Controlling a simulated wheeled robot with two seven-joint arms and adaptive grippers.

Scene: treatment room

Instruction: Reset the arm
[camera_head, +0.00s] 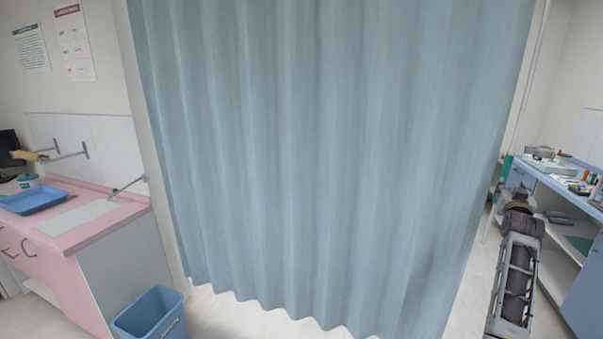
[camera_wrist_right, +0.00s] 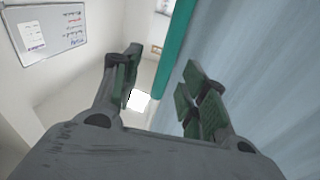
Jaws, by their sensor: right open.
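My right arm (camera_head: 513,280) reaches up along the right side of the head view, between the curtain and the blue counter. My right gripper (camera_head: 504,190) is at its far end, small and partly hidden in that view. In the right wrist view the right gripper (camera_wrist_right: 160,92) is open, with its dark finger pads well apart and nothing between them. My left arm and left gripper are not in view.
A large blue-grey curtain (camera_head: 320,150) fills the middle, close left of my right arm. A blue counter (camera_head: 552,184) with supplies stands at right. A pink counter (camera_head: 85,236) with a blue tray (camera_head: 35,203) and a blue bin (camera_head: 150,312) are at left.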

